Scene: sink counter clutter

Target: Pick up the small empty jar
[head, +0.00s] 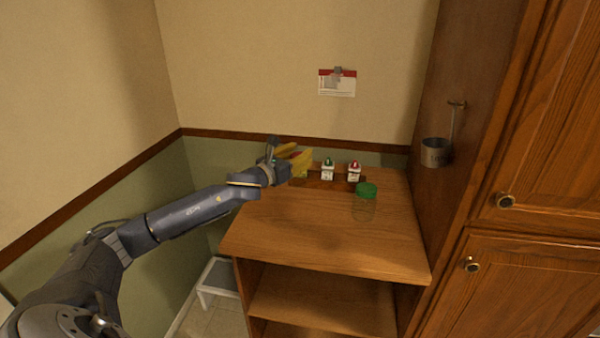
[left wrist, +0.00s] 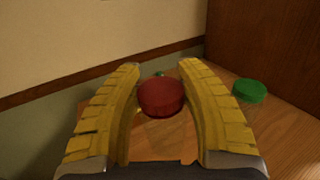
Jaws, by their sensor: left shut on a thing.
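My left gripper (head: 303,160), with yellow fingers, is at the back left of the wooden counter top (head: 320,235). In the left wrist view its fingers (left wrist: 162,70) are closed around a small jar with a red lid (left wrist: 161,97). The jar's body is mostly hidden under the lid, so I cannot tell if it is empty or lifted off the counter. A larger clear jar with a green lid (head: 366,190) stands to the right and looks empty; its lid also shows in the left wrist view (left wrist: 249,91). My right gripper is not in view.
Two small white containers, one green-topped (head: 328,169) and one red-topped (head: 354,170), stand at the back. A wooden cabinet (head: 500,170) with a hanging metal cup (head: 436,152) bounds the right. The counter's front is clear.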

